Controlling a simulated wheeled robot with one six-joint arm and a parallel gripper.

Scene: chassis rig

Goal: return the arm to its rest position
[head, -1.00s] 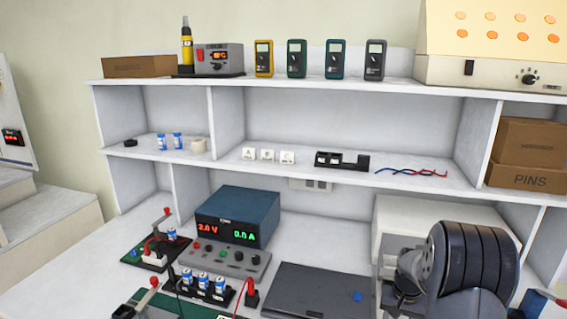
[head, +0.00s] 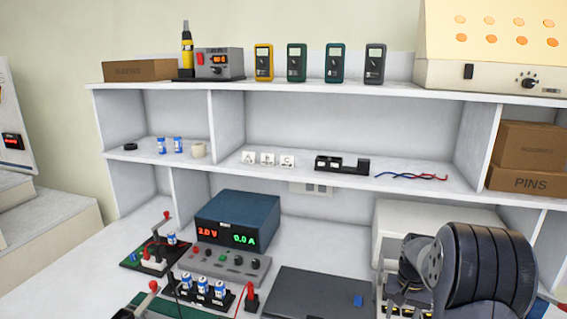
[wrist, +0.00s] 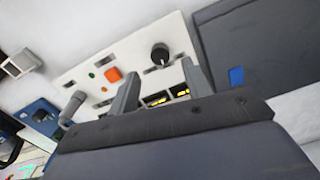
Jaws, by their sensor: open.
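My arm (head: 487,265) shows in the head view at the lower right, folded over the bench by the white box, with dark rounded links. The head view does not clearly show its fingers. In the wrist view my gripper (wrist: 160,67) has its two grey fingers spread apart with nothing held between them. Behind the fingers is a white panel (wrist: 82,78) with an orange button and a black knob. The fingers hide part of it.
A dark flat case (head: 310,293) with a blue tag lies on the bench left of my arm. A power supply (head: 238,215) and a battery holder (head: 200,292) stand further left. The white shelf (head: 300,172) spans behind; cardboard boxes (head: 530,145) sit at its right.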

